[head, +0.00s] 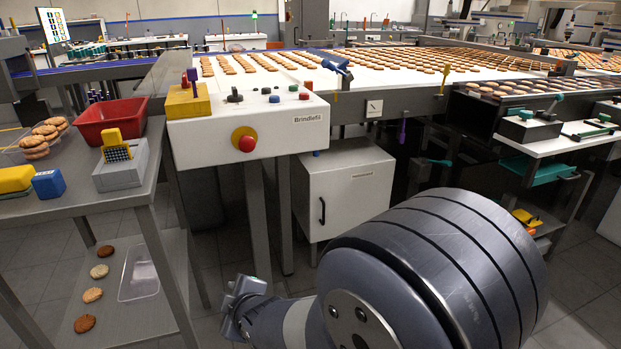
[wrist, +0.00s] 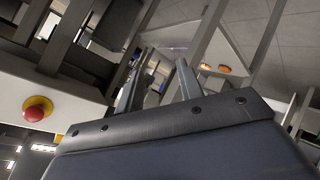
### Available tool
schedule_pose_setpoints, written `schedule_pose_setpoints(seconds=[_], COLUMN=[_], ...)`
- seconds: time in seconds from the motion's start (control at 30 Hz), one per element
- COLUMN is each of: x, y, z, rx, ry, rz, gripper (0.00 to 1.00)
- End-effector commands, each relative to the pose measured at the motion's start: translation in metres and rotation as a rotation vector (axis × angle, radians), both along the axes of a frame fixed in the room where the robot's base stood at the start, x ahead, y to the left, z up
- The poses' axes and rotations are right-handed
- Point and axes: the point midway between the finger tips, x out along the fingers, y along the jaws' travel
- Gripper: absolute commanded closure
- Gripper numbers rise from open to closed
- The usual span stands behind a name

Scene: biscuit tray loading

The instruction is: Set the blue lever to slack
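The blue lever (head: 338,68) is in the head view, at the near edge of the white conveyor, just right of the control box. Its handle is tilted. I cannot read which setting it is at. A small white plate with a dark slanted mark (head: 374,107) is below and right of it. My gripper (head: 242,304) is low in front of the machine, well below and left of the lever and touching nothing. In the wrist view my gripper (wrist: 160,84) shows two fingers apart with nothing between them. The lever does not show in the wrist view.
The control box (head: 280,130) carries a red stop button (head: 247,142). A white cabinet (head: 345,195) is below. A side table with a red bin (head: 108,120) is at left.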

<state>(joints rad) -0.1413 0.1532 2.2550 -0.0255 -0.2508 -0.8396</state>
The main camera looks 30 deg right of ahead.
Motion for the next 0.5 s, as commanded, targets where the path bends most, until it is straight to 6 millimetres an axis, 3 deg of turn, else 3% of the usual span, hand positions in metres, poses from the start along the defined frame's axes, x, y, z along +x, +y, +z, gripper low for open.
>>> schedule_pose_setpoints(seconds=[0.03, 0.2, 0.4, 0.5], x=[0.016, 0.052, 0.063, 0.063], y=[0.01, 0.05, 0.086, 0.095], z=[-0.01, -0.003, 0.007, 0.01], rx=[-0.072, -0.292, -0.439, -0.469], ry=[-0.09, -0.408, -0.67, -0.735], rz=[0.082, 0.329, 0.493, 0.525], gripper=[0.69, 0.83, 0.99, 1.0])
